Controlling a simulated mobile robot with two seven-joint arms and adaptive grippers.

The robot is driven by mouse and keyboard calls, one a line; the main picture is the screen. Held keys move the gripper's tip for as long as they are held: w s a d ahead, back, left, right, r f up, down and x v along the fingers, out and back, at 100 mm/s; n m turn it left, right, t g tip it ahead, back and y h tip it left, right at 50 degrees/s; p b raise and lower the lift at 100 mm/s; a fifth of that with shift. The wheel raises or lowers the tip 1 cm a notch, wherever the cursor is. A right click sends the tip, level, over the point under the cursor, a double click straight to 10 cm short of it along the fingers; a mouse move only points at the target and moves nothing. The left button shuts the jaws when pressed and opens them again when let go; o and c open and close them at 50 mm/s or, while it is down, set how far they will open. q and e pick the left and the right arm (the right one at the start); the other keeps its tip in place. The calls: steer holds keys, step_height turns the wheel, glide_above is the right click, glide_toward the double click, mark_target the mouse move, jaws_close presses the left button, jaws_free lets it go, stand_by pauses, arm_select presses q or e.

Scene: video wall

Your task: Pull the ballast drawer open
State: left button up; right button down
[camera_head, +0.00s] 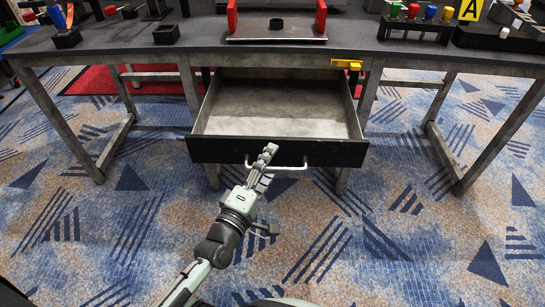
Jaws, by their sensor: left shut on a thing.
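The ballast drawer (278,152) is under the middle of the dark table and stands well out from it. Its front is black and its pale inside (280,115) looks empty. A pale bar handle (290,167) runs across the front. My left gripper (266,158) comes up from below and is shut on the handle, left of its middle. Its fingers hide part of the handle and of the drawer front. My right gripper is not in view.
The dark table (110,50) has several small items along its far side. A tray with red handles (278,30) sits above the drawer. A yellow piece (347,64) is at the table edge, right of the drawer. Table legs (62,115) stand on both sides. The patterned carpet (400,240) in front is clear.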

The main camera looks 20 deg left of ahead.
arm_select(q)
steer(key=shift+s+a+r, duration=0.1)
steer(key=shift+s+r, duration=0.2)
steer(key=shift+r, duration=0.2)
steer(key=shift+s+r, duration=0.3)
steer(key=shift+r, duration=0.2)
steer(key=shift+s+r+t, duration=0.15)
steer(key=shift+s+t, duration=0.15)
steer(key=shift+s, duration=0.15)
steer(key=c, duration=0.4)
steer(key=shift+s+a+f, duration=0.1)
steer(key=shift+s+f, duration=0.15)
steer(key=shift+s, duration=0.35)
steer(key=shift+s+a+f, duration=0.1)
steer(key=shift+s+f, duration=0.1)
steer(key=shift+s, duration=0.45)
steer(key=shift+s+f, duration=0.25)
steer(key=shift+s, duration=0.35)
steer(key=shift+c, duration=0.2)
